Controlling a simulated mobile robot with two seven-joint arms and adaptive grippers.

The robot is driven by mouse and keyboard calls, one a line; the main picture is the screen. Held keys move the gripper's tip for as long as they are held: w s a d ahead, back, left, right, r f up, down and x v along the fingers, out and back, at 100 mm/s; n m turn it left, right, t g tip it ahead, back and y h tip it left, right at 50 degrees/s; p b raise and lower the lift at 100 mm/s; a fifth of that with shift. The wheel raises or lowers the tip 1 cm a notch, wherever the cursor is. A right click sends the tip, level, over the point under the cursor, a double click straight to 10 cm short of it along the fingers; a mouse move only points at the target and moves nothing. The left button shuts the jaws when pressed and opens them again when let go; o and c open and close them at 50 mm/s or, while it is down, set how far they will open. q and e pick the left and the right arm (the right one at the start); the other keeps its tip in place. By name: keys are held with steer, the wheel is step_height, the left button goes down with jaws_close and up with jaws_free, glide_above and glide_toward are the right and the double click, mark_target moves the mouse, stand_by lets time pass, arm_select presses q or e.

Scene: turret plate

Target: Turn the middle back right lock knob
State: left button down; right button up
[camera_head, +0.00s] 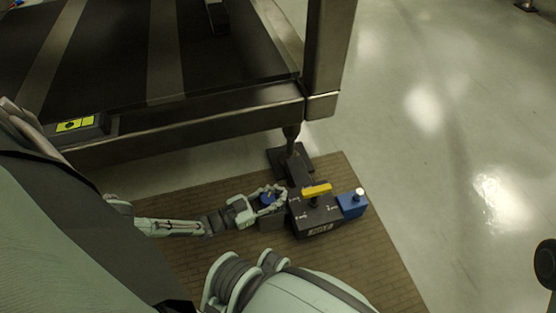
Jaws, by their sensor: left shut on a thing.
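A dark lock box (313,217) with a yellow handle (317,190) on top sits at the foot of the metal frame's leg. The fingers hide part of the knob. A blue block (351,205) with a white cap (359,192) stands on the box's right side, apart from the gripper. My right gripper is not in view.
A large metal frame (200,117) with a dark top fills the upper left, its leg and foot plate behind the box. A brown brick-patterned mat (375,255) lies under the box. The pale shiny floor (450,150) to the right is mostly clear.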

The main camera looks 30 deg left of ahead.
arm_select(q)
steer(key=shift+s+d+m+g+h, duration=0.15)
steer(key=shift+m+g+h, duration=0.4)
steer(key=shift+h, duration=0.15)
steer(key=shift+s+d+m+g+h, duration=0.1)
steer(key=shift+d+m+g+h, duration=0.05)
steer(key=shift+m+g+h, duration=0.45)
steer(key=shift+d, duration=0.1)
steer(key=c, duration=1)
jaws_free()
steer(key=shift+s, duration=0.1)
steer(key=v, duration=1.2)
steer(key=shift+f, duration=0.15)
